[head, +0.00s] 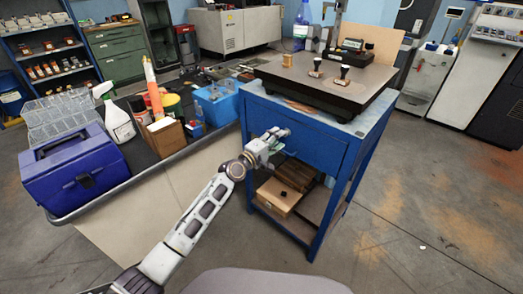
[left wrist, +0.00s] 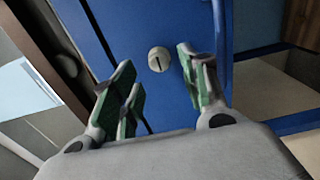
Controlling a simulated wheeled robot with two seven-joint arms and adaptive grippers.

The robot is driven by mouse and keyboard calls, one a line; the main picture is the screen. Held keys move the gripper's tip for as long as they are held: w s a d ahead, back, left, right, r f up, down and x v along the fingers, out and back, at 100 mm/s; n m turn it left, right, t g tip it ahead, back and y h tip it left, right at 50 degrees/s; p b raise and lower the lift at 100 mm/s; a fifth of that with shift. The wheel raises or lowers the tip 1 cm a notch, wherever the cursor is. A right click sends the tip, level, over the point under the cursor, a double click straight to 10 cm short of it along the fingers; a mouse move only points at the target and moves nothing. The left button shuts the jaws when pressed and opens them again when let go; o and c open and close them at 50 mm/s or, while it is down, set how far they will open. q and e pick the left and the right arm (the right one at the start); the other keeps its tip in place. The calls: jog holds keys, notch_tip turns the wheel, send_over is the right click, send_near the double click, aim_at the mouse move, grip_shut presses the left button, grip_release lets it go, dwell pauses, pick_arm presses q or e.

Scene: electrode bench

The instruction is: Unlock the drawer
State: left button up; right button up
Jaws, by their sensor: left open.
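The blue drawer (head: 305,138) is the front of the blue bench under the dark plate, and it looks shut. Its round pale lock (left wrist: 159,59) with a dark slot shows in the left wrist view on the blue front. No key shows in the slot. My left gripper (head: 279,140) is in front of the drawer's left part. In the left wrist view its green-padded fingers (left wrist: 162,85) are spread open and empty, with the lock seen between and beyond their tips. In the head view the gripper hides the lock. My right gripper is not in view.
On the bench's dark top (head: 325,86) stand two stamp-like tools and a small wooden spool. A cardboard box (head: 278,196) sits on the lower shelf. At left, a cart holds a blue toolbox (head: 75,168), a spray bottle and a blue bin. Floor at right is clear.

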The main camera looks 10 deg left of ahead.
pick_arm(q)
jog(key=v, duration=0.8)
jog(key=shift+s, duration=0.15)
jog(key=shift+a, duration=0.1)
jog(key=shift+s+f, duration=0.1)
dwell(0.4)
